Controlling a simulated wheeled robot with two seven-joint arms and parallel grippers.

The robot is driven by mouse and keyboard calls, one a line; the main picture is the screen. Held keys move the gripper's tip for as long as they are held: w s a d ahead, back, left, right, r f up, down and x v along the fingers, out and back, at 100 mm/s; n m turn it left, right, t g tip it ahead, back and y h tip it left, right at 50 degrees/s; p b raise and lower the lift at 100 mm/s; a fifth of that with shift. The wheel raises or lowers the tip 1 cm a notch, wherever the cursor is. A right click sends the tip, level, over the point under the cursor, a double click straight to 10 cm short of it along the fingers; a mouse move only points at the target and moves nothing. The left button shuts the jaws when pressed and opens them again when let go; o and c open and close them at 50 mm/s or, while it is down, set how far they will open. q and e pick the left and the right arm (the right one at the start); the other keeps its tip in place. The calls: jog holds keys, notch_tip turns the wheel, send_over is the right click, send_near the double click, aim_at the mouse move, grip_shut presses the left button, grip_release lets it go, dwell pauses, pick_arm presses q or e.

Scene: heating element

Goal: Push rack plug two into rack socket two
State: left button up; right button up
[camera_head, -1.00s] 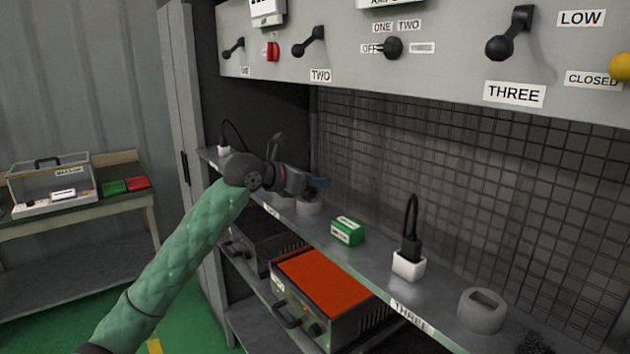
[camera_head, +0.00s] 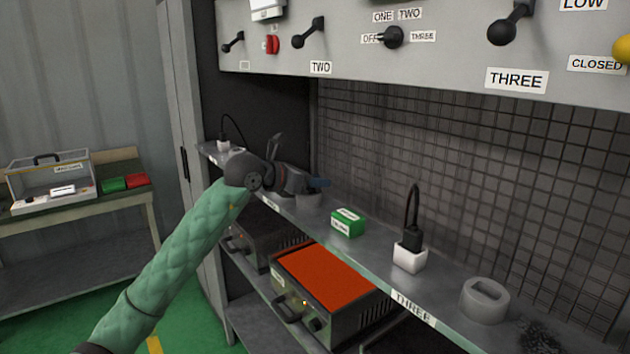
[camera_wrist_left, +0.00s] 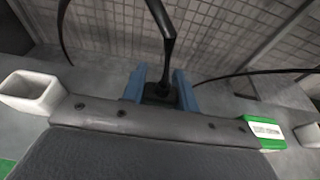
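My left gripper (camera_head: 318,184) is over the rack shelf, at the grey ring-shaped holder (camera_head: 308,201). In the left wrist view its two blue fingers (camera_wrist_left: 160,88) stand apart on either side of a black plug (camera_wrist_left: 160,94), whose cable rises above it. The fingers look open around the plug; whether they touch it is hard to see. The plug's lower end is hidden. A white, empty socket (camera_wrist_left: 32,92) stands to the left in the left wrist view; in the head view my gripper hides that spot. My right gripper is not in view.
A green box (camera_head: 347,222) is on the shelf, and it also shows in the left wrist view (camera_wrist_left: 264,132). Farther right are a white socket (camera_head: 409,258) with a black plug in it and an empty grey holder (camera_head: 485,300). Switches line the panel above.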

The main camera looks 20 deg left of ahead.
pick_arm(q)
jog(key=o, duration=0.5)
jog(key=shift+s+a, duration=0.15)
jog(key=shift+s, duration=0.05)
jog(key=b+v, duration=0.3)
jog(key=v, duration=0.2)
jog(key=shift+s+a+r, duration=0.1)
jog(key=shift+s+a, duration=0.15)
jog(key=shift+v, duration=0.8)
jog(key=shift+r, duration=0.1)
